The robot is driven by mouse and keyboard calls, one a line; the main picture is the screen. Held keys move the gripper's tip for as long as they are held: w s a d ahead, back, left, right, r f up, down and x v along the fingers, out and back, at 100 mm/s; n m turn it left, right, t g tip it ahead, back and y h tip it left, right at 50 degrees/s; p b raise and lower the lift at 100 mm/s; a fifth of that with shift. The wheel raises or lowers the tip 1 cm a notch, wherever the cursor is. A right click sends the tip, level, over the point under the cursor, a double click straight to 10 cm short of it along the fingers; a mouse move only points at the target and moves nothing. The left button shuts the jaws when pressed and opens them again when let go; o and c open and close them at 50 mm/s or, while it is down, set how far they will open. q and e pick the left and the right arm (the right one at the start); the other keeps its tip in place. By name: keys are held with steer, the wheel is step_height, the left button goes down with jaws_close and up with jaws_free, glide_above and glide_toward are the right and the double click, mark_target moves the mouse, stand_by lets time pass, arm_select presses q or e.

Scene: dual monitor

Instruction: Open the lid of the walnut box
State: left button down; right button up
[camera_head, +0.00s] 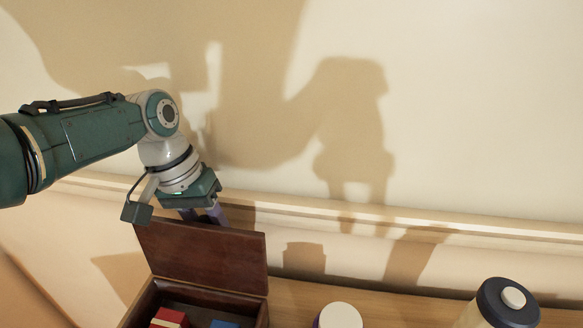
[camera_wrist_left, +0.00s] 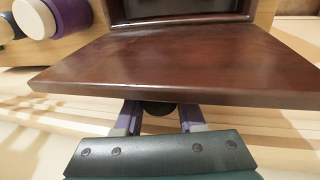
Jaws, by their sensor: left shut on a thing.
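The walnut box (camera_head: 263,314) stands at the bottom of the head view, its front cut off by the frame edge. Its dark brown lid (camera_head: 203,256) is raised, standing up steeply at the back of the box. The lid (camera_wrist_left: 170,65) fills the middle of the left wrist view. My left gripper (camera_head: 205,214) is at the lid's upper edge, partly hidden behind it. In the left wrist view its purple fingers (camera_wrist_left: 160,117) are on either side of a dark round knob (camera_wrist_left: 158,107) at the lid. My right gripper is not in view.
Inside the box are a red-and-white item (camera_head: 170,318) and a blue item (camera_head: 223,324). To the right on the wooden surface (camera_head: 290,296) stand a white-topped container (camera_head: 340,316) and a dark-lidded canister (camera_head: 505,302). A pale wall with a ledge (camera_head: 450,223) runs behind.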

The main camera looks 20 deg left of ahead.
mark_target(202, 216)
arm_select(q)
steer(key=c, duration=0.5)
jaws_free()
steer(key=shift+s+f, duration=0.15)
steer(key=shift+r+p, duration=0.35)
steer(key=shift+r, duration=0.15)
steer(key=p+v, duration=0.3)
steer(key=v, duration=0.5)
steer(key=shift+a+r, duration=0.1)
steer(key=shift+r, duration=0.4)
